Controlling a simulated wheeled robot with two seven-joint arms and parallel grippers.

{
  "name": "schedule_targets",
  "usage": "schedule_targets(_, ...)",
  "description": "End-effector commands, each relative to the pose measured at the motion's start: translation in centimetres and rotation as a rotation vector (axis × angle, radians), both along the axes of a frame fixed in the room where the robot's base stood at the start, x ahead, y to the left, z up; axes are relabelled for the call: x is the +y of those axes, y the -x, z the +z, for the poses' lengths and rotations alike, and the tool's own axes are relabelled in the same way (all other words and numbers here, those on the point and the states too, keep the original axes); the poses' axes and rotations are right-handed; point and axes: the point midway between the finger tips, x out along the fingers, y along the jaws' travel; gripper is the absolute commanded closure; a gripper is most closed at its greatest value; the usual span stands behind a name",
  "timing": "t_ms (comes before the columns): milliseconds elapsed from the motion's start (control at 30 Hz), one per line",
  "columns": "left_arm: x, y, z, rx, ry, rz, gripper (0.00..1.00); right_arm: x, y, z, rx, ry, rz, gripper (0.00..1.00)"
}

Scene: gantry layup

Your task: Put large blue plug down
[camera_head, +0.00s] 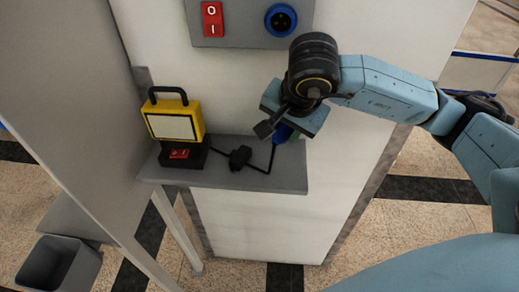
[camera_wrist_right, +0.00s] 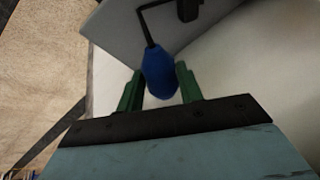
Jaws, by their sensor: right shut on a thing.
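The large blue plug (camera_head: 283,132) is at the right end of the grey shelf, partly hidden behind my right gripper (camera_head: 287,124). In the right wrist view the blue plug (camera_wrist_right: 159,73) sits between the two green fingers of my right gripper (camera_wrist_right: 158,88), which is shut on it. A black cable runs from the plug to a black block (camera_head: 240,157) on the shelf. Whether the plug touches the shelf is hard to tell. My left gripper is not in view.
A yellow work lamp (camera_head: 173,119) with a red switch (camera_head: 179,154) stands at the left of the grey shelf (camera_head: 230,178). Above, a wall panel carries a red switch (camera_head: 212,19) and a blue socket (camera_head: 281,20). A grey bin (camera_head: 58,268) stands at lower left.

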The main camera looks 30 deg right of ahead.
Motion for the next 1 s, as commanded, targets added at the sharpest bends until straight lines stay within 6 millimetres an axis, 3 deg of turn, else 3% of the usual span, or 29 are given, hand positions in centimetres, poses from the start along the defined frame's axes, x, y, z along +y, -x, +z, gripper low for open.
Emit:
schedule_targets(100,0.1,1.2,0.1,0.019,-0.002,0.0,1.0,-0.1,0.1,-2.6,0.008,0.001,0.0,0.93)
schedule_targets(233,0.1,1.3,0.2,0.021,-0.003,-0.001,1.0,0.0,0.1,-4.5,0.005,0.001,0.001,0.93)
schedule_targets(433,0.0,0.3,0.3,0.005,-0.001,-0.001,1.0,0.0,0.1,-6.0,0.004,0.0,0.002,0.93)
schedule_targets(600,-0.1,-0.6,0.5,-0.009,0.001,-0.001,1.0,0.0,0.1,-8.4,0.005,0.001,0.002,0.93)
schedule_targets(1000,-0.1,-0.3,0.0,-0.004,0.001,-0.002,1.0,0.0,0.0,-9.2,0.0,0.0,0.003,0.93)
